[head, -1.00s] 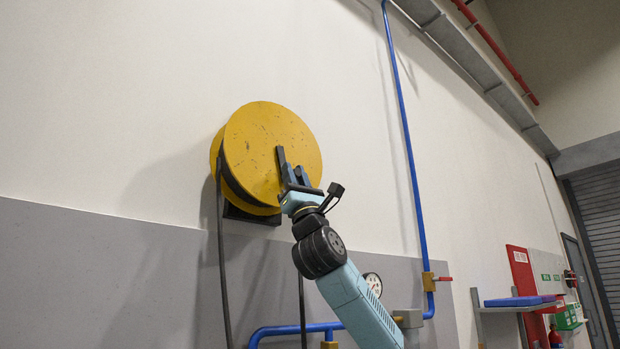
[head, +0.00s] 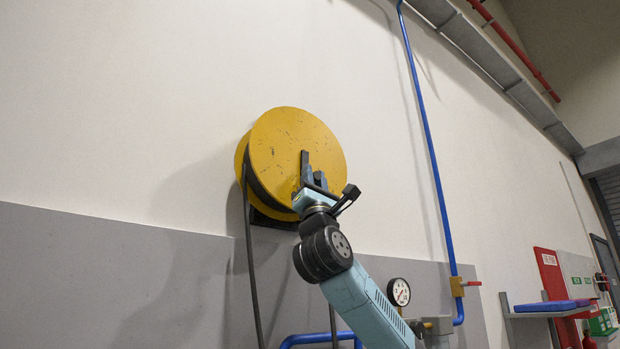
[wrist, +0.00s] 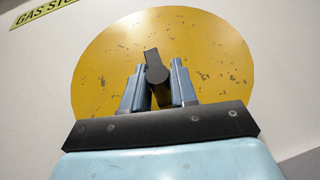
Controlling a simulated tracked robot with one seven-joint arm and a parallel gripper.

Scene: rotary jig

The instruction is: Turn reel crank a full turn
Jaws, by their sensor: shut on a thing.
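The yellow reel (head: 290,140) is mounted on the wall, its round face scuffed with dark marks; it also fills much of the wrist view (wrist: 215,62). The dark crank (head: 305,163) stands out from the reel's face and shows between my fingers in the wrist view (wrist: 155,66). My gripper (head: 314,183) is at the lower middle of the reel's face, shut on the crank. In the wrist view its two blue-grey fingers (wrist: 157,90) flank the crank. The grip end of the crank is partly hidden by the fingers.
A black hose (head: 250,260) hangs from the reel's left side. Blue pipes (head: 435,160) with a gauge (head: 398,291) and a red-handled valve (head: 471,284) run right of my arm. A shelf (head: 545,310) stands farther right.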

